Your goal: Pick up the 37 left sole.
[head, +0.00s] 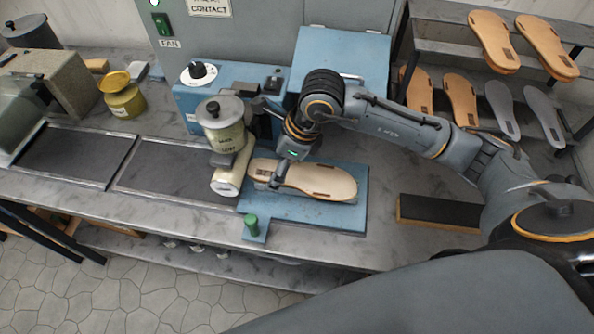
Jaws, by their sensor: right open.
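A tan sole (320,181) lies flat on the blue plate (348,215) of the bench machine, its long side running left to right. Its size marking is too small to read, so I cannot tell from it whether this is the 37 left sole. My right gripper (279,178) points down at the sole's left part, with its open fingers over and beside it. I cannot tell whether the fingers touch the sole. The gripper hides a little of the sole. My left gripper is out of view.
A pot with a roller (226,140) stands just left of the sole. A green knob (251,225) is at the plate's front left. A shelf rack (455,45) at the right holds several tan and grey soles. A dark block (438,211) lies on the bench right of the plate.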

